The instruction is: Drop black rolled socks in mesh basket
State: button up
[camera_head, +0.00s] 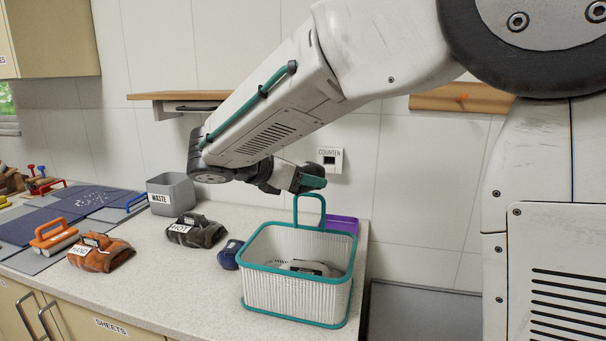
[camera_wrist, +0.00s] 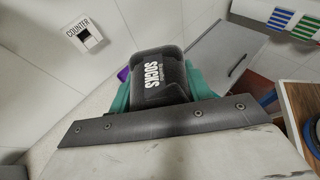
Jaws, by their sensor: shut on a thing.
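The black rolled socks (camera_wrist: 158,78), with a white "SOCKS" label, sit between the teal fingers of my gripper (camera_wrist: 162,88) in the wrist view. My gripper (camera_head: 312,182) is shut on them. In the head view it hangs in the air just above the teal handle at the back of the mesh basket (camera_head: 292,296). I cannot clearly make out the socks in that view. The basket is white with a teal rim and stands on the counter. A grey and white item (camera_head: 312,268) lies inside it. The basket does not show in the wrist view.
A dark blue roll (camera_head: 230,255) lies close to the basket's left side, and a purple item (camera_head: 342,223) behind it. Further left on the counter (camera_head: 190,290) are a dark bundle (camera_head: 196,232), a brown bundle (camera_head: 100,254) and a grey waste bin (camera_head: 180,204). The counter ends right of the basket.

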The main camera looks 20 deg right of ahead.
jog(key=shift+d+f, duration=0.2)
jog(key=shift+f, duration=0.7)
jog(key=shift+d+f, duration=0.15)
jog(key=shift+f, duration=0.8)
jog(key=shift+d+f, duration=0.2)
jog(key=shift+f, duration=0.7)
jog(key=o, duration=1)
jog(key=shift+o, duration=0.2)
jog(key=shift+a, duration=0.2)
jog(key=v, duration=0.7)
jog(key=shift+a, duration=0.25)
jog(key=shift+s+r, duration=0.1)
jog(key=shift+r, duration=0.05)
